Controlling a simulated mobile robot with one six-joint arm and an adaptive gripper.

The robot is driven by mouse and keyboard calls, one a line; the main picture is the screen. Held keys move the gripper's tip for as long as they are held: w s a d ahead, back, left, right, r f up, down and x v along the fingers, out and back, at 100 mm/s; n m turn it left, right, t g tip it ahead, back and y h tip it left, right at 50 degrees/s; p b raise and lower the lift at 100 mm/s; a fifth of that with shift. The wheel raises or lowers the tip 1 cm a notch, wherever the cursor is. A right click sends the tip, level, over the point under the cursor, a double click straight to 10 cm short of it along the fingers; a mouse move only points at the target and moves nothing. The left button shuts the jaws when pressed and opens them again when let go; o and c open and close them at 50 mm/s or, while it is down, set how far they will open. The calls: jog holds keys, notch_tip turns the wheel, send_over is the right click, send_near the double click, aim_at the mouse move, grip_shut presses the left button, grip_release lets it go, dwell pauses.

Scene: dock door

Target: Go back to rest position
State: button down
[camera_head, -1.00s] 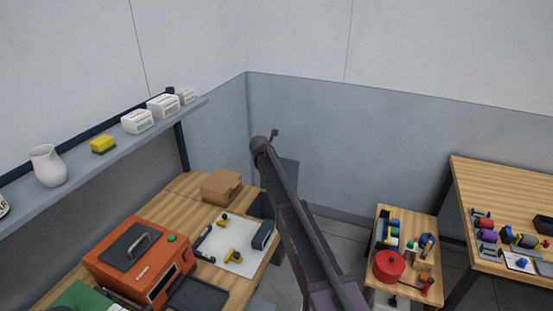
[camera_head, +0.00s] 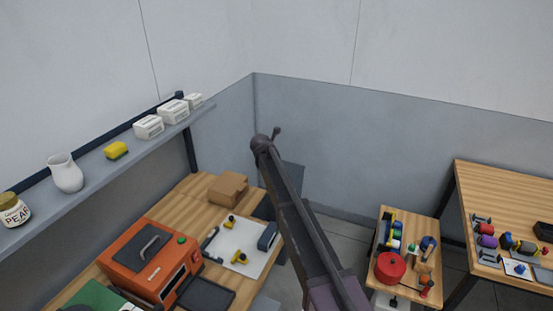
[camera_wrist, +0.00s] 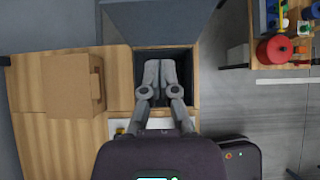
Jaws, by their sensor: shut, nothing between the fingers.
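My gripper (camera_wrist: 159,72) shows in the wrist view with its two fingers together and nothing between them. It points down over a dark open bin (camera_wrist: 183,58) at the edge of the wooden bench (camera_wrist: 119,65). In the head view my arm rises from the bottom centre to the middle of the picture, and my gripper is hidden there.
On the bench are a cardboard box (camera_head: 228,188), an orange machine (camera_head: 150,262) and a white mat (camera_head: 243,236) with small parts. A shelf (camera_head: 100,177) runs above it. Two tables (camera_head: 405,225) (camera_head: 510,200) with items stand right. Grey floor lies between.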

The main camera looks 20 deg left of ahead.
jog(key=s+d+f+m+g+b, duration=0.1)
jog(key=s+d+f+m, duration=0.2)
jog(key=s+d+m, duration=0.5)
jog(key=s+d+f+m+g+h+b, duration=0.1)
jog(key=s+d+f+m+g+b, duration=0.15)
jog(key=d, duration=0.95)
jog(key=s+d+f+m+g+b, duration=0.15)
jog(key=s+d+m, duration=0.25)
jog(key=d+m, duration=0.45)
jog(key=s+d+f+m+g+y+b, duration=0.1)
jog(key=s+d+f+m, duration=0.2)
jog(key=s+d+m, duration=0.4)
jog(key=s+d+f+m+g+y+b, duration=0.1)
jog(key=s+d+m, duration=0.7)
jog(key=s, duration=0.8)
notch_tip(320, 180, down, 2)
jog(key=d+g+b, duration=0.1)
jog(key=d, duration=0.1)
jog(key=shift+s+d+m, duration=0.2)
jog(key=shift+d+m, duration=0.1)
jog(key=shift+d, duration=0.1)
jog(key=shift+f, duration=0.15)
